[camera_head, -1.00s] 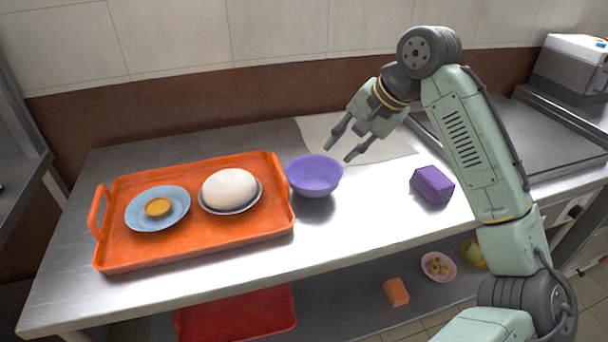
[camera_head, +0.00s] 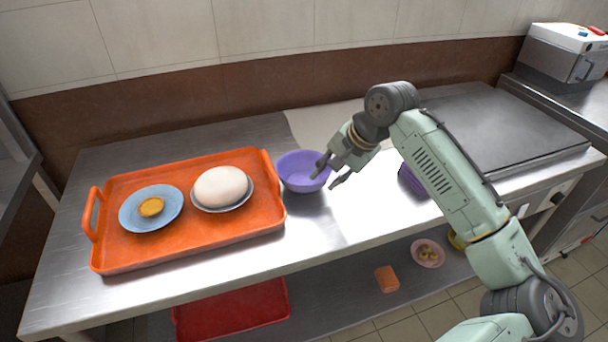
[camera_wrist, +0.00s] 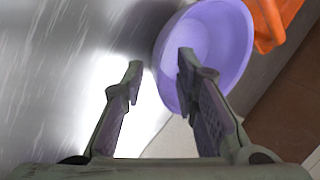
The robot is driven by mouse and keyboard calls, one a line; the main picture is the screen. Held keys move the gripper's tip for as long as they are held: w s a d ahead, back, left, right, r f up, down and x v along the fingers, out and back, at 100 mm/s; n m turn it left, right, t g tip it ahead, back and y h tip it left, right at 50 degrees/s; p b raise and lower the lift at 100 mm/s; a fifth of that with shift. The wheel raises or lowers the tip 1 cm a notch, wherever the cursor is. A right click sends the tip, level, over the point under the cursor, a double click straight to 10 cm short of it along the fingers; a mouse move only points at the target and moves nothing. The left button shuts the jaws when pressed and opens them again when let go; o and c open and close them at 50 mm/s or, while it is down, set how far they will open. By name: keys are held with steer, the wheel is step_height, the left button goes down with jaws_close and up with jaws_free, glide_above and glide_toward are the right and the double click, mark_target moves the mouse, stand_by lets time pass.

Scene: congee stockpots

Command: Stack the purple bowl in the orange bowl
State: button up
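The purple bowl (camera_head: 298,165) stands upright on the steel table, just right of the orange tray. It also fills the upper right of the wrist view (camera_wrist: 228,45). My gripper (camera_head: 327,178) is open at the bowl's right side, its fingers pointing down-left. In the wrist view my gripper (camera_wrist: 160,62) has its right finger over the bowl's inside and its left finger outside the rim. Contact with the rim cannot be told. I cannot make out an orange bowl in these views.
The orange tray (camera_head: 110,255) holds a blue plate (camera_head: 135,218) with a yellow item and a dish with a white ovoid (camera_head: 220,186). A purple block (camera_head: 412,182) is partly behind my arm. The lower shelf holds a pink bowl (camera_head: 427,254) and an orange block (camera_head: 387,279).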

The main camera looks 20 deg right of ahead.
steer(key=shift+f, duration=0.1)
jaws_close()
stand_by(0.6)
